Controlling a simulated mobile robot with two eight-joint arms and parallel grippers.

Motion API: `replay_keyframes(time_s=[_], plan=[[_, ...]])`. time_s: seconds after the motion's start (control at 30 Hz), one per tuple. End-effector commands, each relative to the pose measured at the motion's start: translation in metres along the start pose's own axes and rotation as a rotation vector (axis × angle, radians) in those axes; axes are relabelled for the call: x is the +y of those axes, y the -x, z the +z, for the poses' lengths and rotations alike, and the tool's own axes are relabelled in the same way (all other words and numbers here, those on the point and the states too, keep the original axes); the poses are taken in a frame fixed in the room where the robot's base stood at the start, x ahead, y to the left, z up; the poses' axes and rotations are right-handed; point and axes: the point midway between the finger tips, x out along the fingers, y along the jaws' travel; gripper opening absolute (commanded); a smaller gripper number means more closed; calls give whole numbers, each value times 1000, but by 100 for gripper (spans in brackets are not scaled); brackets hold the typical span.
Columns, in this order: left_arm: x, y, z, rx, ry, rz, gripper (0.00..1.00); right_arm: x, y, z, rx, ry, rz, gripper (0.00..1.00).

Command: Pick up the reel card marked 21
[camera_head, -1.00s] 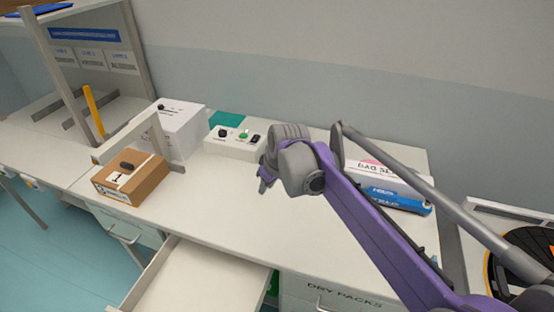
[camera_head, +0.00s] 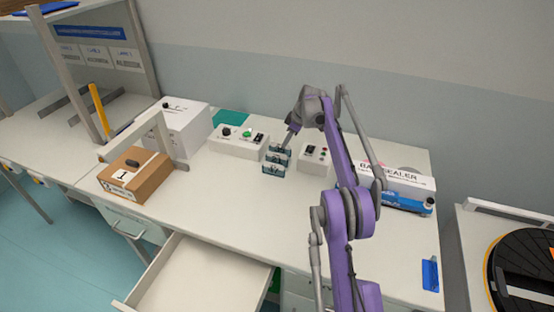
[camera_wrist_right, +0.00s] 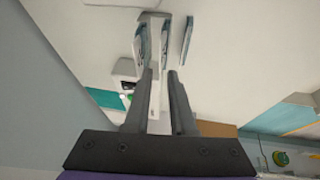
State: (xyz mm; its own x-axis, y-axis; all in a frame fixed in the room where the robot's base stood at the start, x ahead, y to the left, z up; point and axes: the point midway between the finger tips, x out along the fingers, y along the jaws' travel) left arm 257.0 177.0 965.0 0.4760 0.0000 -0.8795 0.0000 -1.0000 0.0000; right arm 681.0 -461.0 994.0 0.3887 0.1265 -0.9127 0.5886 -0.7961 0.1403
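Three small teal-edged cards stand in a row near the middle of the bench, the front card (camera_head: 272,169) lowest in the head view. No number on them is legible, so I cannot tell which is 21. My right gripper (camera_head: 289,139) points down at the back of the row. In the right wrist view its two fingers (camera_wrist_right: 160,74) are apart, with a pale strip showing between them. The cards (camera_wrist_right: 187,41) appear just beyond the fingertips there. I cannot tell whether a finger touches a card. My left gripper is not in view.
A control box (camera_head: 238,142) stands left of the cards, and another small box (camera_head: 316,158) right of them. A cardboard box (camera_head: 136,178) sits further left and a bag sealer (camera_head: 402,184) at right. An open drawer (camera_head: 200,276) juts out in front.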

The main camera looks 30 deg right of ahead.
Motion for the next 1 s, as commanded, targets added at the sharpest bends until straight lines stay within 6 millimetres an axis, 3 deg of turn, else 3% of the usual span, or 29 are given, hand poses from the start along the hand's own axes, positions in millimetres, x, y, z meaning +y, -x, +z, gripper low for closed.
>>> replay_keyframes(time_s=[0.13, 0.6, 0.9, 1.0], plan=[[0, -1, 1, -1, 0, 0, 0, -1, -27, -1, 0, 2, 0, 23], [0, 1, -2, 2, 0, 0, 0, -3, -84, -6, 1, 0, 1, 23], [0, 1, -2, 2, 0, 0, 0, -3, -90, -6, 0, -1, 1, 23], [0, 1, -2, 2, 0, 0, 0, -3, -90, -6, 0, -1, 1, 9]])
